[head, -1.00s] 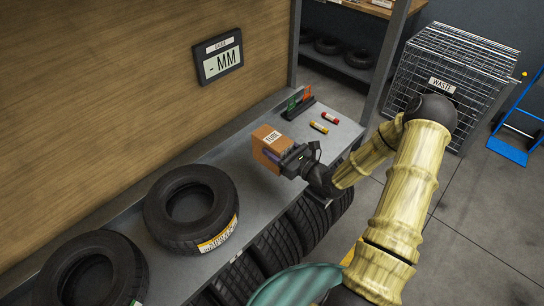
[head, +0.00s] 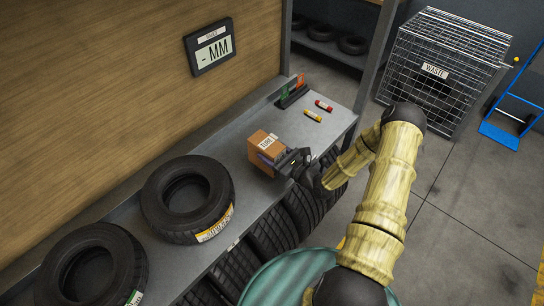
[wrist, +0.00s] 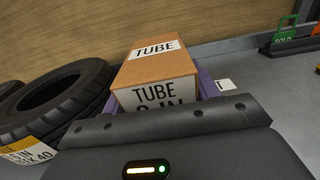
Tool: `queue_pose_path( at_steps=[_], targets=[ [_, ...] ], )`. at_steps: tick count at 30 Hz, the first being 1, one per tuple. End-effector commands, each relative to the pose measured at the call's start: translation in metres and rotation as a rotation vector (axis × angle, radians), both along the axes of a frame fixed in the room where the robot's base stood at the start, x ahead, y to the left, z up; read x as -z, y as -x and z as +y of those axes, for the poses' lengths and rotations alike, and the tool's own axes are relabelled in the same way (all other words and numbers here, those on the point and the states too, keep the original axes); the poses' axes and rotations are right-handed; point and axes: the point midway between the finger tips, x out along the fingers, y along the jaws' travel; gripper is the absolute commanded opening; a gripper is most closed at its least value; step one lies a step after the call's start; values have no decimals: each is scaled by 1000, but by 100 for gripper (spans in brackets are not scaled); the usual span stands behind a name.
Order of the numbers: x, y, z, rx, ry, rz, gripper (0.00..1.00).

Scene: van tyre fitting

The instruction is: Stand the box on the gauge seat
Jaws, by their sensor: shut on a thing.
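The box is an orange-brown carton labelled TUBE (head: 260,145), upright over the grey bench. It also shows in the wrist view (wrist: 152,68). My gripper (head: 273,156) is shut on it from the front, its purple fingers along both sides (wrist: 160,97). In the head view the box is at or just above the bench top; I cannot tell whether it touches. The gauge display (head: 209,46) on the wood wall reads "- MM". A white label (wrist: 225,86), partly hidden and ending in T, lies beside the box; the gauge seat itself is not clearly visible.
A tyre (head: 157,215) lies left of the box, with another tyre (head: 130,265) beyond it. A dark rack with green and orange tags (head: 293,95), a yellow tube (head: 313,116) and a red tube (head: 324,106) are at the right. More tyres stand below the bench edge.

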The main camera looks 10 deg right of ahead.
Motion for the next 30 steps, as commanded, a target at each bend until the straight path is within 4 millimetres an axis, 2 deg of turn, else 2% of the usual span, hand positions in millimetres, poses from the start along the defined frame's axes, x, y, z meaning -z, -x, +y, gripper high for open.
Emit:
queue_pose_path(
  at_steps=[6,18,19,21,22,30],
  targets=[
    [24,0,0,0,-1,-2,30],
    [29,0,0,0,-1,-2,30],
    [29,0,0,0,0,0,64],
    [28,0,0,0,0,0,78],
    [28,0,0,0,0,0,82],
    [28,0,0,0,0,0,82]
  ],
)
